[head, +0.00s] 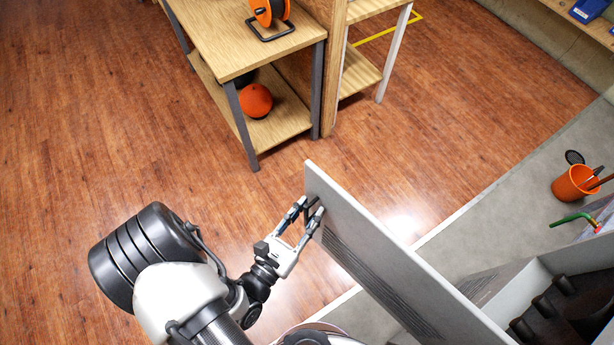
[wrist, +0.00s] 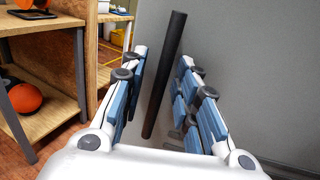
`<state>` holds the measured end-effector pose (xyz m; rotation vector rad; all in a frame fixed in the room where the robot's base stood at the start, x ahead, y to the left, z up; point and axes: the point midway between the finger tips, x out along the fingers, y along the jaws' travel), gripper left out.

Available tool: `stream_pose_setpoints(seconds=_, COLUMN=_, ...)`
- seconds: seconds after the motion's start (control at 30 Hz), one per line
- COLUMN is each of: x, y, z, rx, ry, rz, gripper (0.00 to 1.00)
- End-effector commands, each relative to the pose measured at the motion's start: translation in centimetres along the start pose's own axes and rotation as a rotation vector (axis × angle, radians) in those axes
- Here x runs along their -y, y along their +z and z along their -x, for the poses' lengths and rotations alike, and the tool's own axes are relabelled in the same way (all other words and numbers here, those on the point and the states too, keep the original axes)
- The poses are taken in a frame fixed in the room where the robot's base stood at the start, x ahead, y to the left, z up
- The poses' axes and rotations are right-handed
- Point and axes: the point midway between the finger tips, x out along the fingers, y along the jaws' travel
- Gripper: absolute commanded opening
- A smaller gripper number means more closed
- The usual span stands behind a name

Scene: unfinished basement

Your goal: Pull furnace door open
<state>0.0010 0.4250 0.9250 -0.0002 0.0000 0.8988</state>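The furnace door (head: 385,262) is a grey panel with vent slots, standing swung out from the furnace body (head: 528,290) in the head view. The furnace's inside, with dark parts, shows at the lower right. My gripper (head: 309,211) is at the door's outer face, near its free edge. In the wrist view the door (wrist: 255,60) fills the right side. Its black bar handle (wrist: 164,75) runs tilted between the fingers of my gripper (wrist: 162,92). The fingers are spread, with visible gaps on both sides of the handle.
A wooden shelf table (head: 228,45) with an orange reel (head: 268,10) and an orange ball (head: 255,100) stands beyond the door's free edge. An orange bucket (head: 574,184) with tools stands at the right. The wooden floor (head: 90,130) at the left is clear.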

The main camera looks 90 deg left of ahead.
Motion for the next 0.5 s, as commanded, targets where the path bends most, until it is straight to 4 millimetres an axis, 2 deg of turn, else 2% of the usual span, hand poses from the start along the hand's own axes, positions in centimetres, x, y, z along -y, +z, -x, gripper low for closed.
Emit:
stream_pose_setpoints(seconds=0.3, x=-0.1, y=0.0, z=0.3, rx=0.000, ry=0.001, rz=0.000, gripper=0.29)
stream_pose_setpoints(seconds=0.37, x=-0.1, y=0.0, z=0.8, rx=-0.001, ry=0.003, rz=0.000, gripper=0.29)
stream_pose_setpoints(seconds=0.5, x=-0.2, y=0.0, z=3.1, rx=0.000, ry=0.007, rz=0.002, gripper=0.29)
